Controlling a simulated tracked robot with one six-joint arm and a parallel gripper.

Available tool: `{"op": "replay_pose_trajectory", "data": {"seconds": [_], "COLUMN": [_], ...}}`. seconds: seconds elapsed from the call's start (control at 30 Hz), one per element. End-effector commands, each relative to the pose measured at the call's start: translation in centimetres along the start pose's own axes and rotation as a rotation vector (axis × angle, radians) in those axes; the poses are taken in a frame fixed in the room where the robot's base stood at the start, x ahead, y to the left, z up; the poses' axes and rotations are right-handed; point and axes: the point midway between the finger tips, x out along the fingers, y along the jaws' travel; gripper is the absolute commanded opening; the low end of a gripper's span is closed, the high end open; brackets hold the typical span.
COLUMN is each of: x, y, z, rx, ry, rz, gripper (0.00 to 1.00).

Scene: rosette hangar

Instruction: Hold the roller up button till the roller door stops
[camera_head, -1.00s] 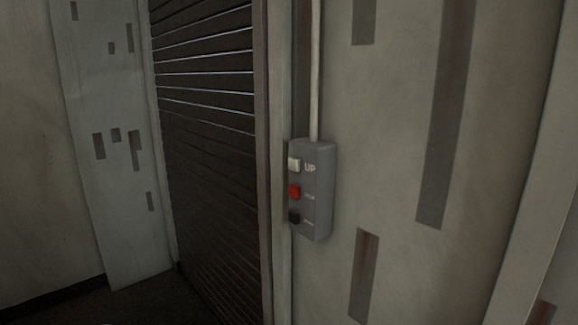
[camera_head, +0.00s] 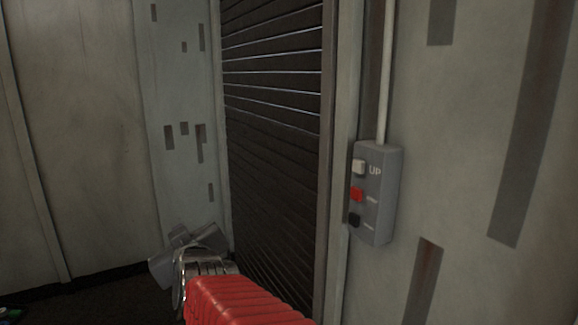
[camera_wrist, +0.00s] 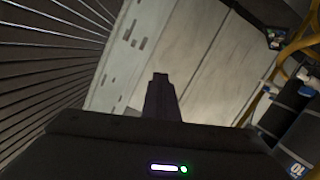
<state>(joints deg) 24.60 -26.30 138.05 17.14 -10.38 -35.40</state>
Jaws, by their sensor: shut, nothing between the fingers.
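A grey control box (camera_head: 378,195) is fixed to the wall right of the door frame in the head view. Its white up button (camera_head: 359,167) is at the top, marked UP, with a red button (camera_head: 357,194) and a black button (camera_head: 354,220) below. The dark slatted roller door (camera_head: 272,150) is down as far as I can see; its foot is hidden by my arm. My gripper (camera_head: 180,240) is at the lower left, well left of the box and touching nothing there. In the wrist view my gripper (camera_wrist: 160,80) is shut and empty.
A pale wall panel with dark patches (camera_head: 180,120) stands left of the door. The wrist view shows yellow tubing (camera_wrist: 290,50) and a dark cylinder (camera_wrist: 290,105) at the right. The space between my gripper and the box looks clear.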

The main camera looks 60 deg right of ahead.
Motion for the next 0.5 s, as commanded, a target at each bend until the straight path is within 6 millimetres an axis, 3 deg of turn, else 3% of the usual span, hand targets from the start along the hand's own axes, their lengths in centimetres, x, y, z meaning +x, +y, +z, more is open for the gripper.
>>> {"op": "replay_pose_trajectory", "data": {"seconds": [0.03,0.13,0.27,0.37,0.5], "x": [0.7,1.3,1.1,-0.1,-3.1], "y": [2.3,6.8,13.0,17.8,23.9], "z": [-0.3,-1.2,-1.8,-1.7,-0.4], "rx": [-0.015,-0.056,-0.116,-0.158,-0.191], "ry": [0.029,0.09,0.149,0.172,0.167], "rz": [0.064,0.195,0.385,0.538,0.739], "gripper": [0.0,0.0,0.0,0.0,0.0]}}
